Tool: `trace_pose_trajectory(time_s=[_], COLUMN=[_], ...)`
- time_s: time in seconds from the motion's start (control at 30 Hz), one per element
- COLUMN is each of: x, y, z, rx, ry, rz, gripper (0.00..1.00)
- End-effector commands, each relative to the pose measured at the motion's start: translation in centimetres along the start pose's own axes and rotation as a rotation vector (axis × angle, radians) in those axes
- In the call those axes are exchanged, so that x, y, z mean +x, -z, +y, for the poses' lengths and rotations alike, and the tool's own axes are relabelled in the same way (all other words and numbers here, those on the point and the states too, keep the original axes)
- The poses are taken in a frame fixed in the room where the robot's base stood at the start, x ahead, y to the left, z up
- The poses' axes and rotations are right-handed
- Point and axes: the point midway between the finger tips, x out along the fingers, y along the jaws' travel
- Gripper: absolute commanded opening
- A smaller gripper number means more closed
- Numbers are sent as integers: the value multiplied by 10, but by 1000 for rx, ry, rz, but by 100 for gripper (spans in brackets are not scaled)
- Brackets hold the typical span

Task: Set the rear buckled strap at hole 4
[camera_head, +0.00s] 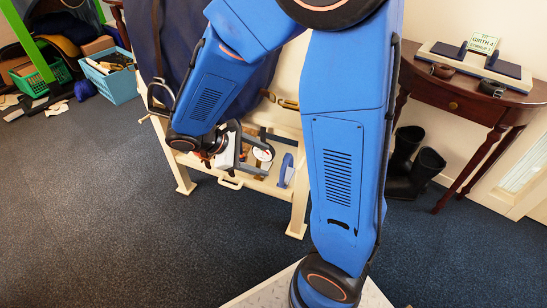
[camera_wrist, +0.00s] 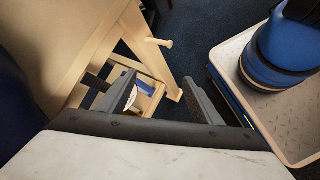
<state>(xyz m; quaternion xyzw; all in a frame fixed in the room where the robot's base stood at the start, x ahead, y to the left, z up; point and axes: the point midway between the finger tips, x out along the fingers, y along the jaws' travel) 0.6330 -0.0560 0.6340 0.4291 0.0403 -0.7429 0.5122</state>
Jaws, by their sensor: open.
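A cream wooden stand (camera_head: 185,172) carries a dark navy cover (camera_head: 180,45). A tan strap (camera_head: 285,102) with a metal fitting shows at the cover's right edge, beside my arm; its holes are too small to make out. A brown strap (camera_head: 157,40) hangs at the left, with a dark metal loop (camera_head: 160,97) below it. I cannot tell which is the rear buckled strap; my arm hides much of this side. My gripper (camera_head: 250,152) is low in front of the stand, below the straps. In the wrist view my gripper (camera_wrist: 150,80) is open, with nothing held between its fingers.
The stand's lower shelf holds a white round item (camera_head: 262,155) and a blue item (camera_head: 287,168). A wooden side table (camera_head: 460,98) at right bears a small card lettered with girth 4. Black boots (camera_head: 425,165) stand below. Crates (camera_head: 110,78) lie far left. Front-left carpet is clear.

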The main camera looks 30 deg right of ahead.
Motion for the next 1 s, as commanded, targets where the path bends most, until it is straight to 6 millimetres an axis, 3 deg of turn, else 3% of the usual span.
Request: trace_pose_trajectory(time_s=[0.6,1.0], x=[-3,-6], y=[-47,-64], z=[-10,-15], rx=[196,283], ry=[154,216], rz=[151,221], gripper=[59,59])
